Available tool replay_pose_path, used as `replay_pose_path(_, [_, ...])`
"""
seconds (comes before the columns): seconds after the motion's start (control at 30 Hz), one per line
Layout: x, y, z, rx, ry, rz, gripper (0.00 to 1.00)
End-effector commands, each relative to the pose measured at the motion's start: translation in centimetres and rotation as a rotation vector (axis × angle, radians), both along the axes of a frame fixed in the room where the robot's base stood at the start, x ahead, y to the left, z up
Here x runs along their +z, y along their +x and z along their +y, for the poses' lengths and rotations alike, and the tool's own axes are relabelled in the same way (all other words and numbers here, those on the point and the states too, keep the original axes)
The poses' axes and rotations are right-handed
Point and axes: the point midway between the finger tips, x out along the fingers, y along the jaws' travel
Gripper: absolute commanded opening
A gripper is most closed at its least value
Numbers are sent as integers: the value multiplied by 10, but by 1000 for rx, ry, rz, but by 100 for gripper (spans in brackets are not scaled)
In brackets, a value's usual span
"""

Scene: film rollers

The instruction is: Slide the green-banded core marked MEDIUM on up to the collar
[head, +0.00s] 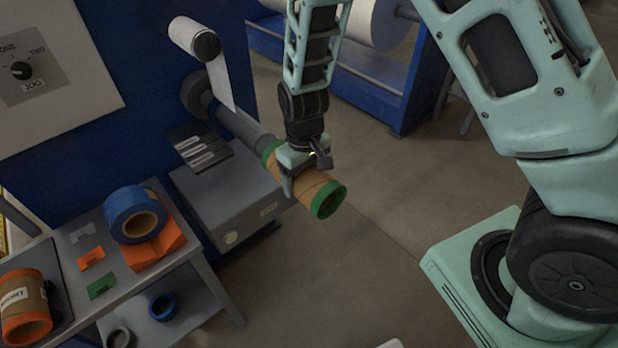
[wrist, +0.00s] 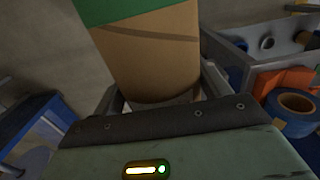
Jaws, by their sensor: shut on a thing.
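The green-banded core (head: 318,190) is a brown tube with a green band at each end; no MEDIUM marking shows. My gripper (head: 297,172) is shut on its middle from above. The wrist view shows the core (wrist: 150,60) between the fingers, one green band at the top. The grey roller shaft (head: 236,124) slopes down from the blue machine. The core is lined up with it, its far green band at the shaft's near end; how far the shaft reaches inside is hidden. A dark round collar (head: 194,92) sits at the shaft's machine end, apart from the core.
A grey box (head: 225,195) stands below the shaft. A side table holds a blue roll (head: 135,215) on an orange block (head: 152,250) and an orange-banded core (head: 24,305). A white web hangs from a small upper roll (head: 190,38). Floor right of the core is clear.

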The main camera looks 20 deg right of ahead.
Motion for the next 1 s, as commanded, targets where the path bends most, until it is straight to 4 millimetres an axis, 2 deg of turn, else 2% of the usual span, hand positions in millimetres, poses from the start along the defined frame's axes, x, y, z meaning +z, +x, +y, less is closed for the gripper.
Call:
replay_pose_path(0.2, [0, 8, 3, 1, 0, 0, 44])
replay_pose_path(0.57, [0, 9, 3, 0, 0, 0, 44])
replay_pose_path(1.0, [0, 32, 10, 0, 1, -2, 44])
